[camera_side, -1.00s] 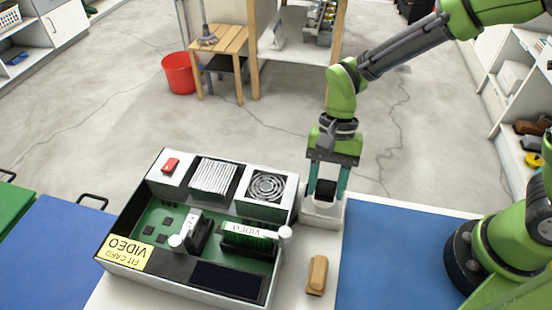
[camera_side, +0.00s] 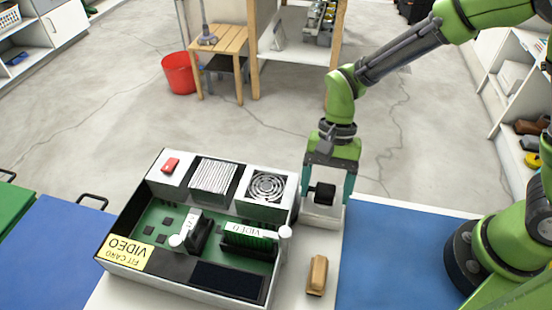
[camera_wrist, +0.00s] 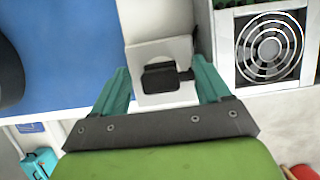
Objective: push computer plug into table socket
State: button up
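The black plug (camera_side: 325,194) sits at the white table socket block (camera_side: 322,212), at the table's back edge right of the computer case. In the wrist view the plug (camera_wrist: 160,77) shows against the white block (camera_wrist: 150,53), with a small dark piece on its right. How deep it is seated cannot be seen. My gripper (camera_side: 328,198) is open, with one teal finger on each side of the plug. In the wrist view my gripper (camera_wrist: 163,78) shows clear gaps between both fingers and the plug.
The open computer case (camera_side: 190,284) with a fan and cards stands close left of my gripper. A wooden-brown block (camera_side: 317,275) lies on the white table in front. A blue mat (camera_side: 395,260) to the right is bare.

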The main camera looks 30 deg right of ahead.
jog(key=v, duration=1.7)
jog(key=s+d+r+n+t, duration=0.1)
jog(key=s+d+n+t, duration=0.1)
jog(key=s+d+t, duration=0.3)
jog(key=s+d+r+n+t+h, duration=0.1)
jog(key=s+d+r+n+t, duration=0.1)
jog(key=s+d+n+t, duration=0.1)
jog(key=s+d+t, duration=0.1)
jog(key=d+t, duration=0.1)
jog(key=d, duration=0.1)
jog(key=shift+s+d+r, duration=0.3)
jog(key=shift+s+d, duration=0.1)
